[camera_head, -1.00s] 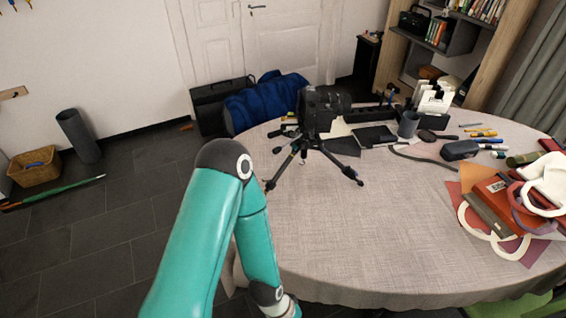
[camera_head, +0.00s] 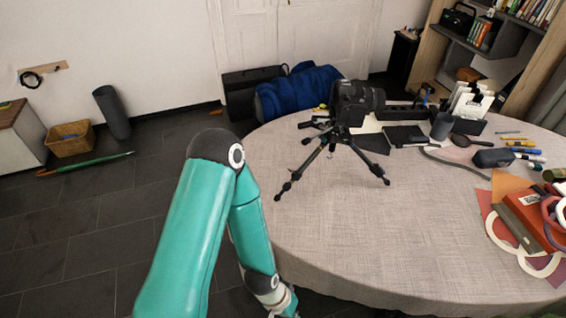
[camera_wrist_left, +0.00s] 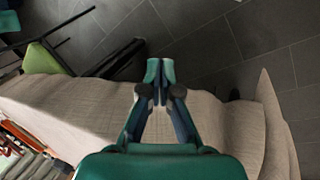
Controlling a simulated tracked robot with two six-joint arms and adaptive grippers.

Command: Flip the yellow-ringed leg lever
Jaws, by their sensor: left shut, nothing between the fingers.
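A black camera (camera_head: 357,102) stands on a small black tripod (camera_head: 338,143) near the far left part of the table in the head view. Its legs are spread on the cloth, one reaching toward the left table edge and one toward the right. The leg levers are tiny here, and I cannot make out a yellow ring for certain. My left arm comes up in front of the table's left edge; its gripper is cut off below the head view. In the left wrist view my left gripper (camera_wrist_left: 160,72) is shut and empty, with tablecloth and dark floor beyond it. My right gripper is not in view.
The round table (camera_head: 350,230) has clear cloth in front of the tripod. A black tray (camera_head: 404,137), a dark cup (camera_head: 442,126) and pens lie right of it. An orange-red bag (camera_head: 530,220) lies at right. A blue bundle (camera_head: 298,92) is behind the table.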

